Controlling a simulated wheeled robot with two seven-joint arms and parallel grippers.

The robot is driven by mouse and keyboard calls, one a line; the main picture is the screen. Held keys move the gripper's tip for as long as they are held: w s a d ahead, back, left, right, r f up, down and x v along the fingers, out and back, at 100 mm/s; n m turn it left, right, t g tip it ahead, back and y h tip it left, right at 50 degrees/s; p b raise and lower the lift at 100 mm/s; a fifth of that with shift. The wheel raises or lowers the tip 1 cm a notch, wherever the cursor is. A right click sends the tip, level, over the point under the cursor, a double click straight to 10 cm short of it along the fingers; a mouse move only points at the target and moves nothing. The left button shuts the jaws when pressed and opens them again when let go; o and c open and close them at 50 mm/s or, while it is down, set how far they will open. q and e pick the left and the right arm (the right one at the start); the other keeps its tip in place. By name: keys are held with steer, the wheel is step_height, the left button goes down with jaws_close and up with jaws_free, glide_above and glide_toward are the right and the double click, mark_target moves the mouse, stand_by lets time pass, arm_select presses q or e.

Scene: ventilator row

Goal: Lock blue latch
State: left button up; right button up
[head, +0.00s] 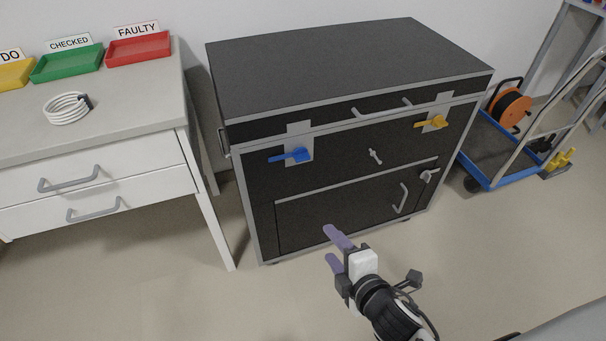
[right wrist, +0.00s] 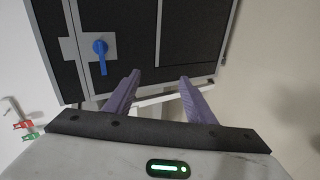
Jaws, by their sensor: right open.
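The blue latch (head: 291,156) sits on a light plate at the upper left of the black case's front (head: 340,160). Its handle points left, nearly level, in the head view. The blue latch also shows in the right wrist view (right wrist: 101,55), left of the fingers. My right gripper (head: 335,247) is in front of the case's lower door, below and right of the blue latch. Its two purple fingers are apart with nothing between them, as the right wrist view also shows (right wrist: 160,95). My left gripper is not in view.
A yellow latch (head: 432,122) is at the case's upper right. A white drawer table (head: 100,130) with trays and a coiled white cable (head: 67,108) stands left. The floor before the case is clear.

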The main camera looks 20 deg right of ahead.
steer(key=w+r+n+t+b, duration=0.1)
steer(key=w+n+t+b, duration=0.25)
steer(key=w+n, duration=0.5)
steer(key=n+t+b, duration=0.2)
steer(key=n+b, duration=0.2)
steer(key=n, duration=0.6)
glide_toward(303, 159)
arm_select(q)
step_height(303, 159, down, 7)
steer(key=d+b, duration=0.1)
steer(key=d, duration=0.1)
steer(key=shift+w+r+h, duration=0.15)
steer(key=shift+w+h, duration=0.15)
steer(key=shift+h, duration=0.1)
arm_select(e)
steer(key=w, duration=0.9)
steer(key=shift+a+f, duration=0.1)
steer(key=shift+a, duration=0.05)
jaws_close()
